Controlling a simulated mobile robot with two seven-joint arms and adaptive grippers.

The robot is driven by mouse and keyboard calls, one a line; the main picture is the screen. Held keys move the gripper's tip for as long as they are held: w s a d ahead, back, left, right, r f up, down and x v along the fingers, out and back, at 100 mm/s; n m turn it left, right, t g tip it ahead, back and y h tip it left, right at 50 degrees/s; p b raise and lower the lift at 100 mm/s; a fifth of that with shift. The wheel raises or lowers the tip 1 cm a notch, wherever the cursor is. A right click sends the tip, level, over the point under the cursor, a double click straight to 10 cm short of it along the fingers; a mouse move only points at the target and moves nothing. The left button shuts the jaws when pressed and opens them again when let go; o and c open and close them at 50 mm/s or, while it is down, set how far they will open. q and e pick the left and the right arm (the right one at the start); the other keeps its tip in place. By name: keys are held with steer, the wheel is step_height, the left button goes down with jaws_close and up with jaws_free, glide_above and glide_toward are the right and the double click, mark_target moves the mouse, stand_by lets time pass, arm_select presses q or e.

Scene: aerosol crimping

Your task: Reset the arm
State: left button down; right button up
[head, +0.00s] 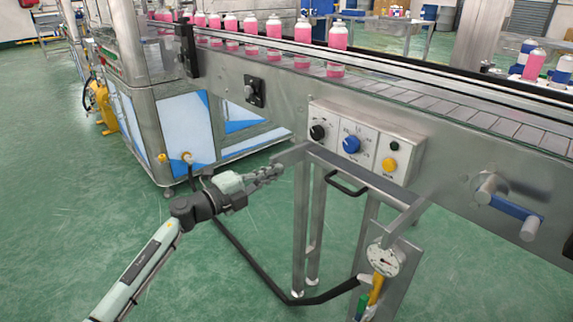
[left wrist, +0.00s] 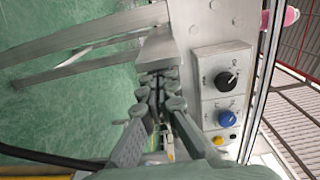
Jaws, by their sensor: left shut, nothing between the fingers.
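My left gripper (head: 268,172) is shut and empty, held out in front of the machine's metal side. In the left wrist view the closed fingers (left wrist: 158,95) point toward the metal frame beside the control panel. The control panel (head: 366,141) has a black knob (head: 317,132), a blue knob (head: 351,144) and a yellow button (head: 389,164). The gripper is left of and below the panel, apart from the knobs. The panel also shows in the left wrist view (left wrist: 208,92), with its black knob (left wrist: 226,81) and blue knob (left wrist: 227,118). My right gripper is in neither view.
A conveyor (head: 430,102) carries pink spray cans (head: 273,27) along the back. A metal stand with a black handle (head: 346,187) and a pressure gauge (head: 386,257) is at right of my gripper. A black hose (head: 255,268) runs low. Green floor (head: 70,190) is clear at left.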

arm_select(q)
steer(key=s+a+f+n+t+y, duration=0.25)
steer(key=a+n+t+y, duration=0.3)
steer(key=a+n, duration=0.4)
steer(key=s+a+f+n+g+y, duration=0.1)
steer(key=s+a+f+n+y, duration=0.45)
steer(key=a+f, duration=0.25)
steer(key=s+a+f+n+g+y, duration=0.2)
steer(key=s+a+f+n+y, duration=0.3)
steer(key=a+f+n, duration=0.3)
steer(key=s+a+f+n+g, duration=0.2)
steer(key=s+f+g, duration=0.3)
steer(key=s, duration=0.8)
steer(key=s+a+f+n+g, duration=0.2)
steer(key=s+f+g, duration=0.3)
steer(key=s+f, duration=0.4)
steer(key=s, duration=0.5)
steer(key=shift+a, duration=0.25)
